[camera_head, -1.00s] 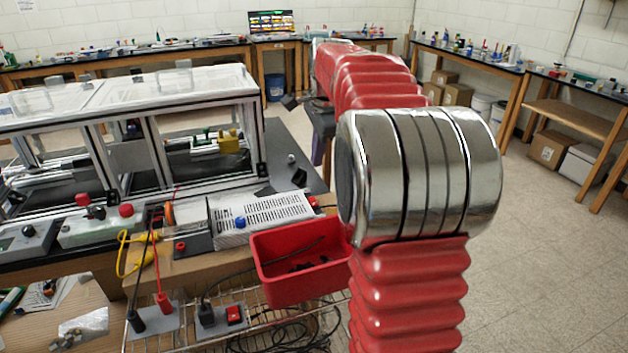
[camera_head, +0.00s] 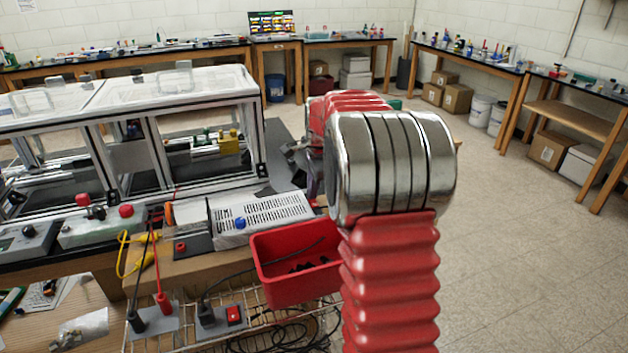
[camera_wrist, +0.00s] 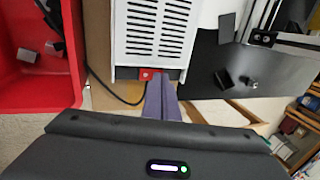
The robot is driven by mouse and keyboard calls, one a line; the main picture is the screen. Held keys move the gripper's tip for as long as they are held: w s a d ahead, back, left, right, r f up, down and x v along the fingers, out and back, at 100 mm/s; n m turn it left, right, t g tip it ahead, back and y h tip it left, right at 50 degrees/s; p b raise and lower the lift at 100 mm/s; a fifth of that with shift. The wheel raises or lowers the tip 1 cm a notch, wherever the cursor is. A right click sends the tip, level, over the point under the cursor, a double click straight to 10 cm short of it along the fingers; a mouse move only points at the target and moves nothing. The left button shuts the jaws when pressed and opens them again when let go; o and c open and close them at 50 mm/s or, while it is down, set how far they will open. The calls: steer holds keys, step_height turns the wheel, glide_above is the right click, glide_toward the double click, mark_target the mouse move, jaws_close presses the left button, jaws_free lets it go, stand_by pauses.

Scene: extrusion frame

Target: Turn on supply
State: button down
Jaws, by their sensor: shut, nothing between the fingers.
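The supply (camera_head: 262,212) is a pale vented box with a blue knob on the side facing the head camera. It lies on the bench beside the clear-walled frame. In the wrist view the vented top of the supply (camera_wrist: 155,35) shows, with a red switch-like part (camera_wrist: 148,74) on its near end and a black cable beside it. My gripper (camera_wrist: 161,82) is shut and empty, its purple fingers right by that red part; I cannot tell whether they touch. In the head view my gripper (camera_head: 313,187) is partly hidden behind my arm, near the supply's right end.
A red bin (camera_head: 296,265) with small dark pieces stands just in front of the supply. The extrusion frame (camera_head: 130,140) rises behind it. A grey outlet box with a red switch (camera_head: 233,315) sits on the wire shelf below. Floor at right is clear.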

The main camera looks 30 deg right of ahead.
steer(key=shift+w+f, duration=0.1)
steer(key=shift+f, duration=0.3)
steer(key=shift+w, duration=0.1)
steer(key=shift+w+a+f, duration=0.1)
steer(key=shift+a, duration=0.05)
steer(key=shift+d, duration=0.25)
steer(key=shift+s, duration=0.3)
steer(key=shift+s+a, duration=0.25)
steer(key=shift+s, duration=0.35)
steer(key=shift+r, duration=0.2)
steer(key=v, duration=1.3)
steer(key=shift+s+r, duration=0.15)
steer(key=shift+r, duration=0.2)
